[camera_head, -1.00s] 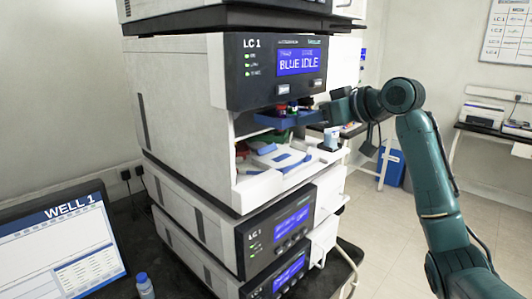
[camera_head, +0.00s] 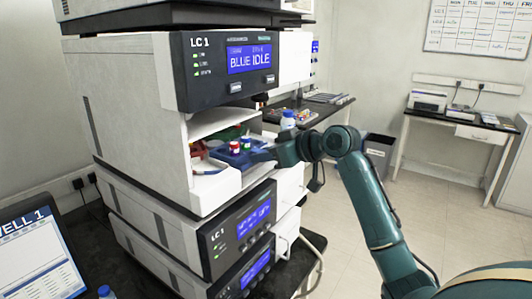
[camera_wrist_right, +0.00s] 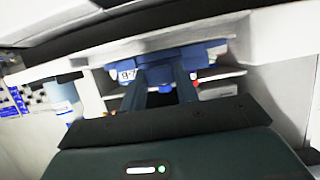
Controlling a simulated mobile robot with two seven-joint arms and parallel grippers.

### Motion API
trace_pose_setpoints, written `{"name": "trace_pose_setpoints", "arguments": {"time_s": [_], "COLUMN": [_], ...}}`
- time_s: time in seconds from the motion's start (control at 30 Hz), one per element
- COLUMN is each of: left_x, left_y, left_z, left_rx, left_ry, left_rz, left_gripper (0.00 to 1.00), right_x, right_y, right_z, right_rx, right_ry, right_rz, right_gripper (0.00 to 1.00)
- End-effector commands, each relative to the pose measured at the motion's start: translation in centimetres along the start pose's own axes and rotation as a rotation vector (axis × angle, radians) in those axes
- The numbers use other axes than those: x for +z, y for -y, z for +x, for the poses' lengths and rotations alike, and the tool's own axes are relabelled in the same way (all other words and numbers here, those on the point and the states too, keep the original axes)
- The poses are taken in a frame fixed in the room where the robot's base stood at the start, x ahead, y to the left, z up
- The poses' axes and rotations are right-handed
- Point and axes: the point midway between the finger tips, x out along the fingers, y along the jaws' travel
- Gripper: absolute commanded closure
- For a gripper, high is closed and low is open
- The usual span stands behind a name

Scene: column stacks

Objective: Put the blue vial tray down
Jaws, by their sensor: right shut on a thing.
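The blue vial tray (camera_head: 240,158) is inside the open compartment of the LC 1 stack, low near the compartment floor, with a few colored-cap vials (camera_head: 235,147) standing in it. My right gripper (camera_head: 268,153) reaches in from the right and is shut on the tray's near right side. In the right wrist view the tray (camera_wrist_right: 205,54) lies across the ends of the two fingers of my right gripper (camera_wrist_right: 165,80). I cannot tell whether the tray's underside touches the floor. My left gripper is not in view.
The compartment (camera_head: 226,185) has a white floor and side wall, with red and green items farther in. The LC 1 display housing (camera_head: 240,65) overhangs the opening. A white bottle with a blue cap (camera_head: 288,121) stands behind my right gripper.

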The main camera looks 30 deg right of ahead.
Motion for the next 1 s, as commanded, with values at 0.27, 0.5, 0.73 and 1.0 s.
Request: {"name": "trace_pose_setpoints", "arguments": {"time_s": [0.27,0.5,0.73,1.0], "left_x": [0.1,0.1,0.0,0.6], "left_y": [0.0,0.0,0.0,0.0], "left_z": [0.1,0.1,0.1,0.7], "left_rx": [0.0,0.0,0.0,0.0], "left_ry": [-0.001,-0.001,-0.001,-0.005], "left_rz": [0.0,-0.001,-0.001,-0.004], "left_gripper": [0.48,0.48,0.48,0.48], "right_x": [0.2,0.1,0.1,0.2], "right_y": [0.0,0.0,0.0,-0.1], "right_z": [0.1,0.1,0.0,-2.9], "right_rx": [0.0,0.0,0.0,0.005], "right_ry": [0.0,0.001,0.0,0.002], "right_rz": [-0.001,-0.001,-0.001,-0.006], "right_gripper": [0.68,0.49,0.48,0.48]}}
